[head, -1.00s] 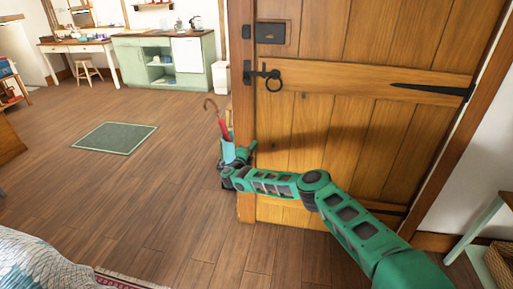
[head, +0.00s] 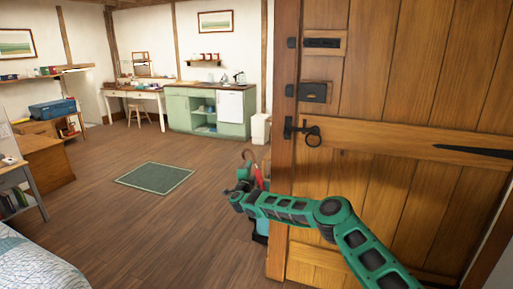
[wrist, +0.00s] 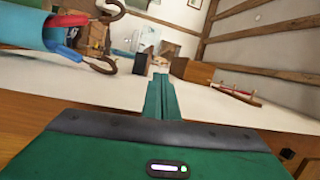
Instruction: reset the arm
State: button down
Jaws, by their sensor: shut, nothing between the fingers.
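My green arm reaches from the lower right of the head view, in front of the wooden door. My gripper (head: 243,177) is at its far end, small and partly lost against the umbrella stand area. In the wrist view my gripper (wrist: 161,76) has its green fingers together with nothing between them. The blue umbrella stand (head: 261,228) is beside the door's edge, partly hidden behind my arm. A red umbrella (head: 258,177) with a curved brown handle stands in it. The stand (wrist: 30,32) also shows at the upper left of the wrist view, apart from the fingers.
A green rug (head: 155,178) lies on open floor. A bed (head: 35,262) is at the lower left. A green cabinet (head: 205,110) stands at the back.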

jog(key=s+a+r+n+g+y, duration=0.2)
jog(key=s+a+r+n+y, duration=0.25)
jog(key=r+n, duration=0.25)
jog(key=s+a+r+n+g+y, duration=0.2)
jog(key=s+a+r+n+y, duration=0.1)
jog(key=a+r+n+y, duration=0.3)
jog(key=s+d+n+g+h, duration=0.1)
jog(key=s+d+g+h, duration=0.2)
jog(key=s+d, duration=1)
jog(key=s+d+r+n+g+h, duration=0.1)
jog(key=s+d+g+h, duration=0.2)
jog(key=s+d, duration=1)
jog(key=s+d+n+g+h, duration=0.1)
jog(key=s+d+g+h, duration=0.2)
jog(key=s+d, duration=1.05)
jog(key=s+d+m+g, duration=0.2)
jog(key=s+d+g, duration=0.2)
jog(key=s+d, duration=1.05)
jog(key=s+f+m+g+y, duration=0.1)
jog(key=s+f+m+g, duration=0.1)
jog(key=s, duration=1.7)
jog(key=shift+d+f+m, duration=0.15)
jog(key=shift+f+m, duration=0.15)
jog(key=shift+f, duration=0.2)
